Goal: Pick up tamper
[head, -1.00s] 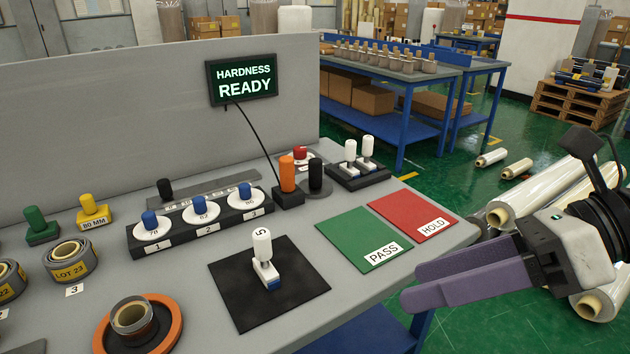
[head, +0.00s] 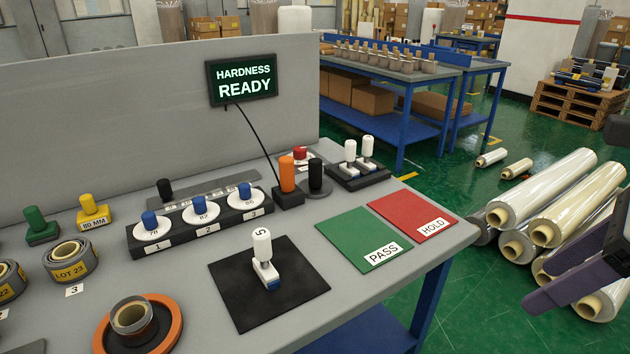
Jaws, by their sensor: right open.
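No object is labelled as a tamper. Knob-handled blocks that could be it are a green one (head: 41,228) and a yellow one marked 80 MM (head: 92,212), both upright at the left of the grey table. A white-handled tool (head: 264,262) with a white and blue base stands upright on a black mat (head: 231,305). My right gripper (head: 575,280), with purple fingers, is open and empty at the right edge, past the table's right end and partly cut off. It is far from the green and yellow blocks. My left gripper is out of view.
A black block (head: 133,244) holds several blue-knobbed discs. An orange-topped post (head: 287,175) and a black knob (head: 317,178) stand behind green PASS (head: 352,229) and red HOLD (head: 400,205) mats. Wrapped rolls (head: 545,185) lie on the floor at right. A grey panel (head: 150,110) backs the table.

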